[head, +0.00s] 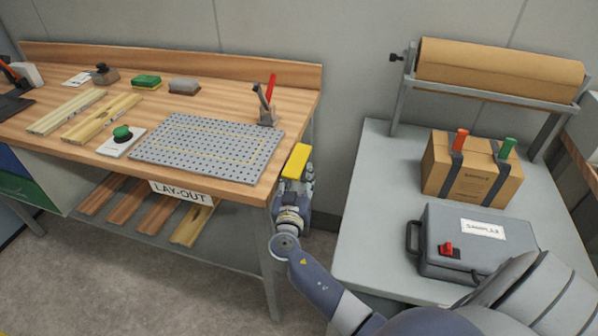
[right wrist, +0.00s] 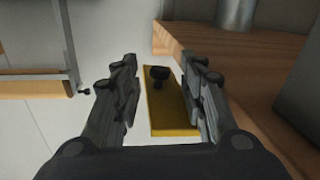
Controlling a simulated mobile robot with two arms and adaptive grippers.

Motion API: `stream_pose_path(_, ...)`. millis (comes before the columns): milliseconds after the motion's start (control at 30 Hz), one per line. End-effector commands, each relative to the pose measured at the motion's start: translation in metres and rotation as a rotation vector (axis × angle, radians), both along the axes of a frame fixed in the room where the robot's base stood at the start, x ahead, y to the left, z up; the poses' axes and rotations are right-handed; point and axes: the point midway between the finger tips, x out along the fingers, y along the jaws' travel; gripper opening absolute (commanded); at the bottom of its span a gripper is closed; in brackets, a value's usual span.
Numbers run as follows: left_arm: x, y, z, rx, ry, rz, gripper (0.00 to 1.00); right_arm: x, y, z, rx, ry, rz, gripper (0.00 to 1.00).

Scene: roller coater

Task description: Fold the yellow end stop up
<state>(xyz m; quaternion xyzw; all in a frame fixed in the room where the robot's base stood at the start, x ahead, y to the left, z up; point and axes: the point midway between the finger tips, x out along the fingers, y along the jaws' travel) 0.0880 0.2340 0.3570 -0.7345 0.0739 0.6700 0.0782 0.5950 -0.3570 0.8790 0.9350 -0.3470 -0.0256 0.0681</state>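The yellow end stop (head: 297,161) is a flat yellow plate just off the right end of the wooden bench. In the right wrist view the end stop (right wrist: 170,108) lies between my fingers, with a small black knob (right wrist: 158,74) near its far end. My right gripper (head: 304,178) is at the end stop, its arm coming up from below right. In the wrist view the right gripper (right wrist: 160,68) is open. A gap shows left of the plate; the right finger overlaps its edge, and I cannot tell if they touch. My left gripper is not in view.
The bench (head: 235,181) carries a perforated grey plate (head: 205,145), a red-handled clamp (head: 268,100) near its right end, and a green button box (head: 122,140). A grey table (head: 372,190) to the right holds a strapped carton (head: 470,172) and a grey case (head: 462,246).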

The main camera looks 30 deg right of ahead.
Motion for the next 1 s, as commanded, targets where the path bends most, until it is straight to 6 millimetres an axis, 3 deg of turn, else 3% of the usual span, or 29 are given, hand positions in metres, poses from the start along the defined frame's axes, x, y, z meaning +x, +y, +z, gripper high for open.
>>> stream_pose_path(400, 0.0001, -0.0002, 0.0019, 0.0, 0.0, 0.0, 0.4, 0.0057, -0.0056, -0.0002, 0.001, 0.001, -0.001, 0.39)
stream_pose_path(567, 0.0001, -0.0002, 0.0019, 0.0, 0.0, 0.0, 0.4, 0.0058, -0.0052, -0.0001, 0.0, 0.0, 0.001, 0.02)
stream_pose_path(1000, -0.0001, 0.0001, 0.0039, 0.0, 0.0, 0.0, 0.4, 0.0058, -0.0031, 0.0014, -0.022, 0.031, 0.007, 0.0)
